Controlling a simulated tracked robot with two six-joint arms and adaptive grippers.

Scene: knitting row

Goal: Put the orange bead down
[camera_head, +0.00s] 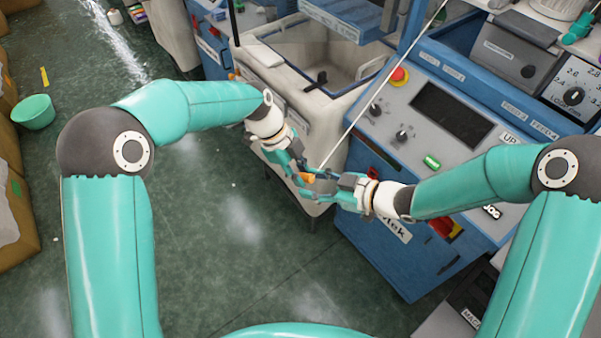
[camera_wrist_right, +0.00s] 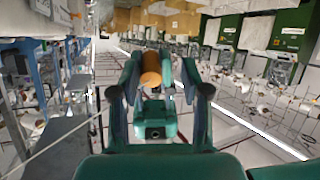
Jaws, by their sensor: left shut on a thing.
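The orange bead (camera_head: 307,177) is a small orange piece between my two grippers in the head view, held off the floor. My left gripper (camera_head: 299,172) is shut on it, coming from the upper left. My right gripper (camera_head: 322,184) faces it from the right, very close. In the right wrist view the bead (camera_wrist_right: 151,68) shows as an orange cylinder between the fingers of my right gripper (camera_wrist_right: 160,70), which stand apart, with room beside the bead. Whether one finger touches the bead I cannot tell.
A blue machine with a control panel (camera_head: 452,113) and red button (camera_head: 399,75) stands right of the grippers. A pale basin-like unit (camera_head: 310,75) is behind them. A thin white line runs down to the grippers. A green bowl (camera_head: 34,112) sits on the open floor at left.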

